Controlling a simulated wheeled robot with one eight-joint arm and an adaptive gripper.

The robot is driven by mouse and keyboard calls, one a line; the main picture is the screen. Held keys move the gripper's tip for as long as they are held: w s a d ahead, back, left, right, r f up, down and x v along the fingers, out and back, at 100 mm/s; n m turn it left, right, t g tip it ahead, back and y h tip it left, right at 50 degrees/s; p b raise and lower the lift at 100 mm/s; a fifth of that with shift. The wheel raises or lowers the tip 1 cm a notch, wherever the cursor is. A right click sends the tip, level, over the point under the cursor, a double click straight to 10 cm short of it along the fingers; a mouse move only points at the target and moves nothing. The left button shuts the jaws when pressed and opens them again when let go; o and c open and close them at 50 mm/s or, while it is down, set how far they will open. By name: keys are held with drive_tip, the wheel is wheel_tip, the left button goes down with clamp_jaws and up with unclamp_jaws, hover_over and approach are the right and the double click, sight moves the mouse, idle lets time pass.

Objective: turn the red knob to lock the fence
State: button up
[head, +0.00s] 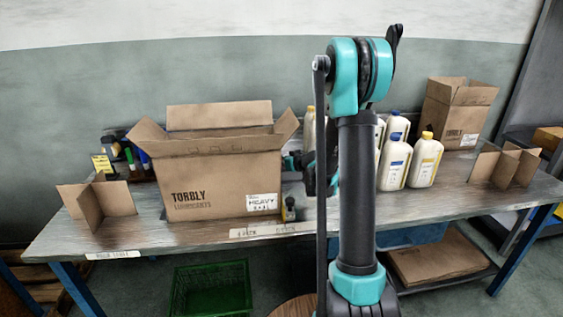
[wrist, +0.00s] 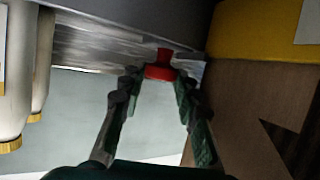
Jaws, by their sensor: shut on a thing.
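The red knob (wrist: 159,68) shows in the wrist view near the top middle, at a grey metal surface. My gripper (wrist: 158,80) has its two fingers on either side of the knob and is shut on it. In the head view my gripper (head: 318,175) is just right of the large carton, partly hidden by my own arm. The knob does not show in the head view. I cannot clearly make out the fence in either view.
A large open carton (head: 222,180) stands close left of my gripper. White bottles (head: 424,160) stand to the right, behind my arm, with another open box (head: 455,112) beyond. A green crate (head: 210,290) is below.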

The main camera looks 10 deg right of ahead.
drive_tip(key=o, duration=0.9)
